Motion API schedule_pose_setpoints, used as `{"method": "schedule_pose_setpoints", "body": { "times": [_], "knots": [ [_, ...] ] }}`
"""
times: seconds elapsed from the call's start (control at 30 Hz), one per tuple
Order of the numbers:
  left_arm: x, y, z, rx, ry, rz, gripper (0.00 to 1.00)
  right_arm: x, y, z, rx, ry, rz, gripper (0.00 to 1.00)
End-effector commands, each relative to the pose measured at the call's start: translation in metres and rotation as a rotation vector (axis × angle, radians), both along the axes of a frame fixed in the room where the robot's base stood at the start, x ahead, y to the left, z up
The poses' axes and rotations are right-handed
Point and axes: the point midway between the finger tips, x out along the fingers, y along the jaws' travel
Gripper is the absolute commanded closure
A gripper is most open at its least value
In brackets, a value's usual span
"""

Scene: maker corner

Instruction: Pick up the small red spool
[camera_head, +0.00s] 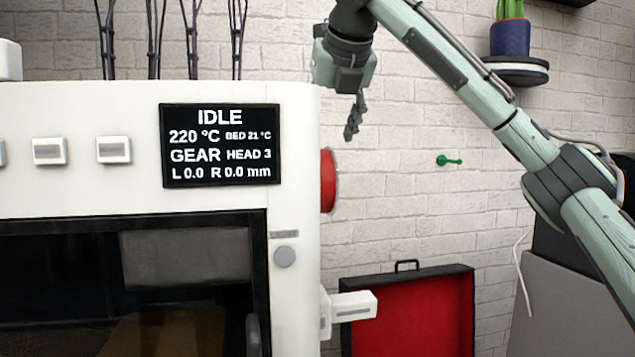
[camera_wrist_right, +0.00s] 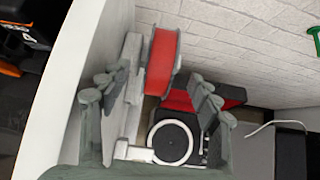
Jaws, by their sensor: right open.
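A red spool (camera_head: 328,180) shows at the right side of the white printer, mostly hidden behind the printer's edge in the head view. In the right wrist view the red spool (camera_wrist_right: 161,62) sits against the printer's side wall, beyond the fingers. My right gripper (camera_head: 353,118) hangs beside the printer's upper right corner, above and slightly right of the spool. In the right wrist view my right gripper (camera_wrist_right: 155,96) has its fingers spread wide, with nothing between them held. My left gripper is not in view.
The white printer (camera_head: 295,130) fills the left side, with a white bracket (camera_head: 352,306) low on its right. A black case with red lining (camera_head: 410,315) stands below. A black disc (camera_wrist_right: 172,138) lies lower down. A green hook (camera_head: 448,160) is on the brick wall.

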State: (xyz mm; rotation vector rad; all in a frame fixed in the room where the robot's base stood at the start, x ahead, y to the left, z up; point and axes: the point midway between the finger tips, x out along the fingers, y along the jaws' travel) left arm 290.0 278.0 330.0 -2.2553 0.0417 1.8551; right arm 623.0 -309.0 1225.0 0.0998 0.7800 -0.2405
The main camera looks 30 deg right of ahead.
Motion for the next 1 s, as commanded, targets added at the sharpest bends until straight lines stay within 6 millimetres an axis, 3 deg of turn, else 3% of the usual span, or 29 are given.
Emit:
{"method": "schedule_pose_setpoints", "body": {
  "times": [0.2, 0.57, 1.0],
  "knots": [
    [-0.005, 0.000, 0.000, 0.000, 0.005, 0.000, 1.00, 0.019, -0.008, -0.027, 0.001, 0.003, -0.001, 0.37],
    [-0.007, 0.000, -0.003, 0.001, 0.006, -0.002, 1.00, 0.026, -0.009, -0.034, 0.001, 0.001, -0.001, 0.38],
    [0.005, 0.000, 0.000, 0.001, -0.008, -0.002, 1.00, 0.025, -0.009, -0.033, 0.001, 0.001, -0.001, 0.93]
  ]
}}
